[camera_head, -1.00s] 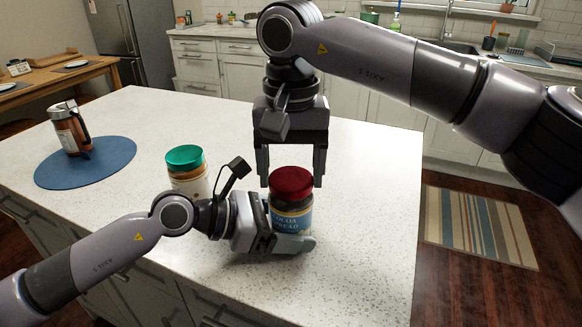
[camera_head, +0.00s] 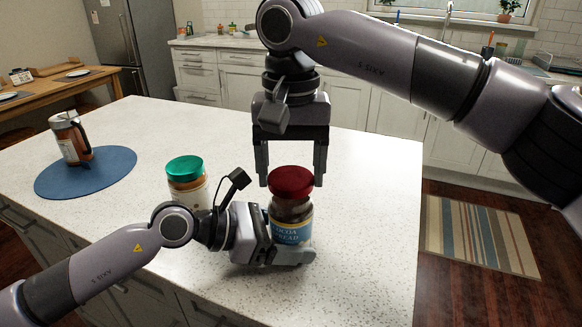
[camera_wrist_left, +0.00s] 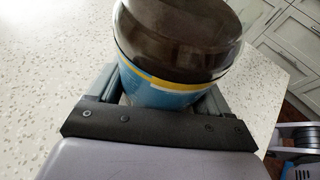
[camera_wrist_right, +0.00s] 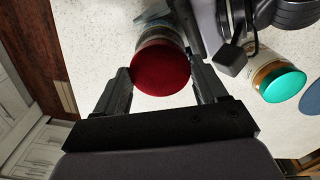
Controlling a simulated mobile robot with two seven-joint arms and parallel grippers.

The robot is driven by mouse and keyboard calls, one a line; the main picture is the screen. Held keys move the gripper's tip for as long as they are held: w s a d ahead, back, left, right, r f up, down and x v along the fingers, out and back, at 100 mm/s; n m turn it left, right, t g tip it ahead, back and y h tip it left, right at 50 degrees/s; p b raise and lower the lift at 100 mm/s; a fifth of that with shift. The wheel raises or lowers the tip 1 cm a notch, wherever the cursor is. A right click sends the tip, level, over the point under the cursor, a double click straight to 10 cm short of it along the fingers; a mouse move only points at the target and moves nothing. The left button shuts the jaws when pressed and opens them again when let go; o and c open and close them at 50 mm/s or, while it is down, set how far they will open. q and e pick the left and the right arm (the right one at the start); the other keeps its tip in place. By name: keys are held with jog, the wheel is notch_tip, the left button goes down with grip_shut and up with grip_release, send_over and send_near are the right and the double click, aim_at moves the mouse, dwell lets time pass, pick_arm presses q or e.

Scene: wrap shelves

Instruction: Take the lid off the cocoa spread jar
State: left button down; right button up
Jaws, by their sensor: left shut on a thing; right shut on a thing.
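The cocoa spread jar (camera_head: 291,231) has a dark glass body with a blue label and a red lid (camera_head: 291,182). My left gripper (camera_head: 300,249) is shut around the lower jar body; one finger shows along its near side. In the left wrist view the dark glass shoulder and blue label (camera_wrist_left: 150,88) sit between the fingers. My right gripper (camera_head: 291,176) points down from above, shut on the lid, with a finger on each side. The right wrist view shows the red lid (camera_wrist_right: 160,68) between its fingers. I cannot tell whether the lid is loose on the jar.
A second jar with a green lid (camera_head: 185,168) stands just left of the cocoa jar, close behind my left wrist. A carafe (camera_head: 70,139) stands on a round blue mat (camera_head: 112,172) farther left. The pale countertop (camera_head: 365,215) is clear on the right.

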aim_at(291, 177)
jog(key=shift+r, duration=2.05)
pick_arm(q)
grip_release()
